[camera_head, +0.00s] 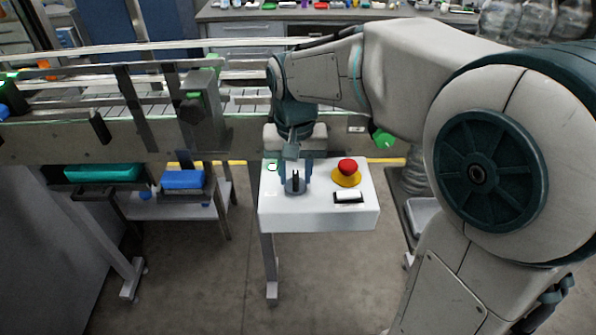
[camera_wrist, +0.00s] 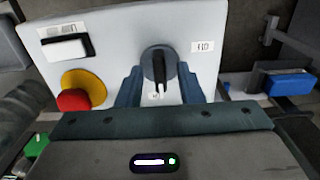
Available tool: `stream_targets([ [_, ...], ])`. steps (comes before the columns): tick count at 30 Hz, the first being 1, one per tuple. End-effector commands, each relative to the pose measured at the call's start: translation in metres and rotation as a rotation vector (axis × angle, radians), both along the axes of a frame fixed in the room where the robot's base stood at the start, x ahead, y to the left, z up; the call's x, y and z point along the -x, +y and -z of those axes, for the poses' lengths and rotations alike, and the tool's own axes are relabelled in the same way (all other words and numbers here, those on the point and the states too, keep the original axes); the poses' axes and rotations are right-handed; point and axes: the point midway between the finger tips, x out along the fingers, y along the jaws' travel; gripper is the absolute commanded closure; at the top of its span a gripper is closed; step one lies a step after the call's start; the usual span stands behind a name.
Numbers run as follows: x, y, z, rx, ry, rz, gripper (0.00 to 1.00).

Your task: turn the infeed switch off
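The infeed switch (camera_wrist: 158,66) is a dark rotary knob on a round grey base. It sits on the white control box (camera_head: 318,215), where the knob also shows in the head view (camera_head: 295,184). My gripper (camera_wrist: 158,78) is at the box, with one blue-grey finger on each side of the knob. The fingers are apart, with gaps to the knob visible in the wrist view. In the head view my gripper (camera_head: 295,168) comes down over the knob from behind. Whether the fingertips touch the box is not clear.
A red emergency button (camera_head: 347,167) on a yellow base and a white rocker switch (camera_head: 348,196) are on the same box, right of the knob. A conveyor (camera_head: 60,140) runs behind. Blue (camera_head: 182,180) and teal (camera_head: 102,173) bins sit at left. The floor in front is clear.

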Motion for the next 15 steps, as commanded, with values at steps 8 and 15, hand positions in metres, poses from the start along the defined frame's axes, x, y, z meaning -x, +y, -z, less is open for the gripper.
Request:
stream_targets([
  [8,0.0002,0.0001,0.0021,0.0,0.0,-0.001,0.66],
  [15,0.0002,0.0002,0.0018,0.0,0.0,-0.001,1.0],
])
